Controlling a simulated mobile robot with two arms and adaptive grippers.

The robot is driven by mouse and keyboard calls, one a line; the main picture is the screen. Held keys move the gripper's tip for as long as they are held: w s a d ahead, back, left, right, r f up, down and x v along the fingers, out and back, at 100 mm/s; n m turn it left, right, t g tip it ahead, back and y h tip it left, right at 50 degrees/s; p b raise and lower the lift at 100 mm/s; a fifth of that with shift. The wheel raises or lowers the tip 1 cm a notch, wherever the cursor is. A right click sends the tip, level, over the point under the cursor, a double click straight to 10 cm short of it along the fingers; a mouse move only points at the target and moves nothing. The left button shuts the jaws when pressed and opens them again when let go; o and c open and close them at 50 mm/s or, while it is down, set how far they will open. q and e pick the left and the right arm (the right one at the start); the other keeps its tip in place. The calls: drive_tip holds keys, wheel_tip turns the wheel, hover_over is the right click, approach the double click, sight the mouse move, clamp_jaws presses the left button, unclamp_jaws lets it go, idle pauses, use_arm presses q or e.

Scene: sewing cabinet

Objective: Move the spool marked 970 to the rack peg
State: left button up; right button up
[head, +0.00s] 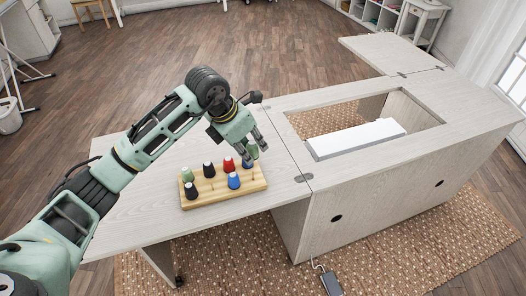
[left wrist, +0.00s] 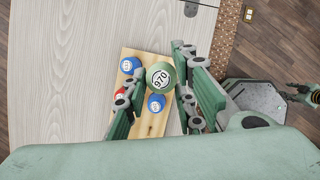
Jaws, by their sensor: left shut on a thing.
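The spool marked 970 is green with a pale top, and its number faces up in the left wrist view (left wrist: 160,77). My left gripper (head: 256,147) is shut on it, with one finger on each side. A bare peg (head: 244,183) shows at the rack's front right. What looks like my right gripper (left wrist: 302,92) shows small at the right edge of the left wrist view.
The rack also bears a red spool (head: 229,164), blue spools (head: 233,181) (head: 247,161), black spools (head: 209,170) (head: 191,191) and another green spool (head: 187,174). The pale tabletop (head: 150,211) is clear left of the rack. The cabinet opening with a white block (head: 355,139) lies right.

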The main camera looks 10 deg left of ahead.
use_arm(q)
wheel_tip(320, 180, down, 2)
drive_tip(key=shift+w+f+b, duration=0.1)
drive_tip(key=shift+f+b, duration=0.15)
drive_tip(key=shift+b, duration=0.45)
wheel_tip(320, 180, down, 2)
drive_tip(key=shift+f+b, duration=0.15)
drive_tip(key=shift+b, duration=0.6)
drive_tip(key=shift+f, duration=0.3)
drive_tip(key=shift+f+b, duration=0.3)
drive_tip(key=shift+b, duration=0.15)
drive_tip(key=shift+f, duration=0.15)
use_arm(e)
drive_tip(key=shift+t, duration=0.4)
drive_tip(key=shift+w+d+f, duration=0.15)
drive_tip(key=shift+w+f, duration=1.85)
drive_tip(key=shift+w, duration=0.1)
use_arm(q)
drive_tip(key=shift+f+b, duration=0.7)
use_arm(e)
drive_tip(key=shift+s+a+f, duration=0.2)
drive_tip(key=shift+s+f, duration=0.05)
drive_tip(key=shift+f, duration=0.35)
use_arm(q)
drive_tip(key=shift+f+b, duration=0.75)
drive_tip(key=shift+f, duration=0.1)
use_arm(e)
drive_tip(key=shift+f, duration=0.75)
